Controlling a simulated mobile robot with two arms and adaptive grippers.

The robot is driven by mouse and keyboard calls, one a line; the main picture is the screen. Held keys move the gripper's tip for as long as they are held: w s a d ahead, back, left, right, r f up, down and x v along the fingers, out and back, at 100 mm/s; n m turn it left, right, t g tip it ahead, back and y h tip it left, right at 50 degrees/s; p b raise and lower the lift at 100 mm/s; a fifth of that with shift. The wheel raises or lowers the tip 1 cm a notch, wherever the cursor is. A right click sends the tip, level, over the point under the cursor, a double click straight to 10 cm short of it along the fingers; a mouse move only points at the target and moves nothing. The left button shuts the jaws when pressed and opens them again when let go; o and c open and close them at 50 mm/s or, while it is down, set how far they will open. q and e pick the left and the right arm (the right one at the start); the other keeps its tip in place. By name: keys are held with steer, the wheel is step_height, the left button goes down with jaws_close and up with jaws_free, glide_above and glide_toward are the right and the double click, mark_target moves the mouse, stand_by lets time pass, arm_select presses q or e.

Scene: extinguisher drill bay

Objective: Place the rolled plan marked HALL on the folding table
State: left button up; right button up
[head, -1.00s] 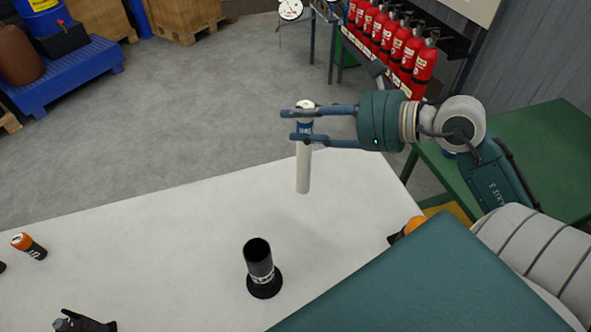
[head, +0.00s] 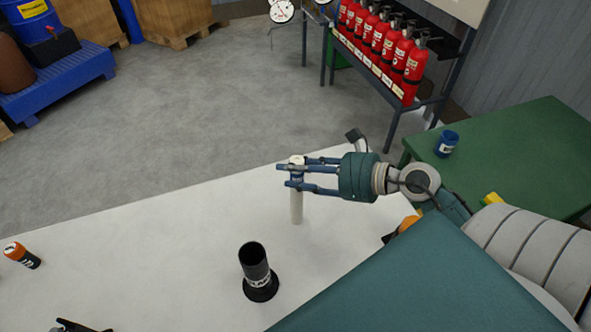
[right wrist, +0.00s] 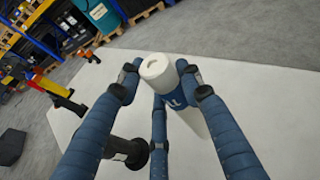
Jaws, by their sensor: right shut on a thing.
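The rolled plan (head: 297,207) is a slim white roll with a blue band. My right gripper (head: 286,176) is shut around its upper part and holds it upright over the white folding table (head: 190,240). Whether its lower end touches the tabletop I cannot tell. In the right wrist view the roll (right wrist: 190,112) sits between my fingers, its hollow end towards the camera. Its band carries white lettering that I cannot read in full; fingers hide part of it. My left gripper is not in view.
A black tube with a flared base (head: 260,284) stands on the white table near the roll. An orange and black cylinder (head: 22,255) lies at the left. A green table (head: 525,150) with a blue jar (head: 447,144) is at the right. Red extinguishers (head: 385,45) stand on a rack behind.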

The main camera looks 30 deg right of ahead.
steer(key=shift+f, duration=0.1)
steer(key=o, duration=1.4)
steer(key=shift+c, duration=0.2)
steer(key=b+v, duration=0.3)
steer(key=v, duration=0.9)
